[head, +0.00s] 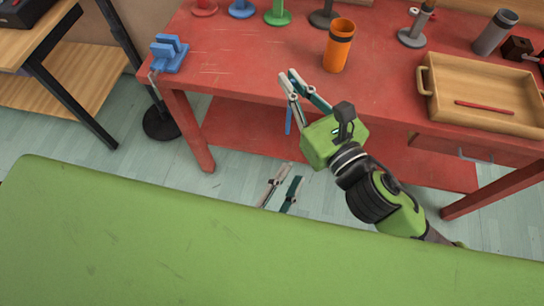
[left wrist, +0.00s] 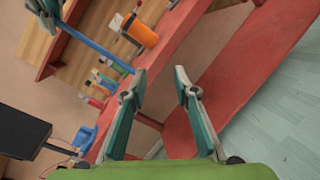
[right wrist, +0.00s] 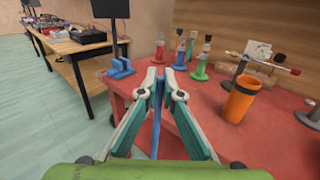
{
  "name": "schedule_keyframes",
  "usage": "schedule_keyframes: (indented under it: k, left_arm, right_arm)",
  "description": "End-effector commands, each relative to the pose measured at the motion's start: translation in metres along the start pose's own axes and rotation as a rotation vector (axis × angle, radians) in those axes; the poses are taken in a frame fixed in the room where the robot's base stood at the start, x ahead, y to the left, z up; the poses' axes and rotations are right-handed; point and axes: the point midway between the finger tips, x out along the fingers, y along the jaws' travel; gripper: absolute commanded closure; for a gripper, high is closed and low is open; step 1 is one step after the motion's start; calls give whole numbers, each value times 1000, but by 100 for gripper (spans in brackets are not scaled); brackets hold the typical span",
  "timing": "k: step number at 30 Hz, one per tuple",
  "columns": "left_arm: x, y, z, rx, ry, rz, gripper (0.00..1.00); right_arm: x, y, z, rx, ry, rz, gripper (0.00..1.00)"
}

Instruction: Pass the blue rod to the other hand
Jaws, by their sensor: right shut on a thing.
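The blue rod (head: 289,118) hangs from my right gripper (head: 293,76), in front of the red table's near edge. In the right wrist view the rod (right wrist: 156,132) runs between the fingers of the right gripper (right wrist: 159,72), which is shut on it. My left gripper (head: 290,174) is below the rod, partly hidden by my green body in the head view. In the left wrist view the left gripper (left wrist: 160,74) is open and empty. There the rod (left wrist: 96,49) slants down toward its left fingertip; I cannot tell whether they touch.
The red table (head: 250,62) holds an orange cup (head: 338,46), a blue vise-like block (head: 169,53) and a wooden tray (head: 432,107) with a red stick (head: 484,107). Its lower shelf (head: 245,125) lies behind the grippers. Open floor shows on the left.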

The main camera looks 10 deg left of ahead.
Motion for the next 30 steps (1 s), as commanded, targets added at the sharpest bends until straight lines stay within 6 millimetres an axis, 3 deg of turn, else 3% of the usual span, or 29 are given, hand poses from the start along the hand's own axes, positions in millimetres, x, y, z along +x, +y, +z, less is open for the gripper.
schedule_keyframes:
  k: [3, 7, 12, 16, 20, 30]
  left_arm:
    - [-11, 44, 32, -306, 5, 84, 73]
    - [-21, 78, 49, -572, 18, 146, 73]
    - [-30, 102, 58, -772, 33, 187, 73]
    - [-28, 108, 59, -822, 37, 198, 73]
    - [-13, 111, 58, -824, 36, 201, 73]
    - [50, 121, 51, -820, 33, 200, 73]
  right_arm:
    - [0, 0, 0, 0, 0, 0, 100]
    - [0, 0, 0, 0, 0, 0, 100]
    - [0, 0, 0, 0, 0, 0, 100]
    - [0, 0, 0, 0, 0, 0, 100]
    - [0, 0, 0, 0, 0, 0, 100]
    - [0, 0, 0, 0, 0, 0, 100]
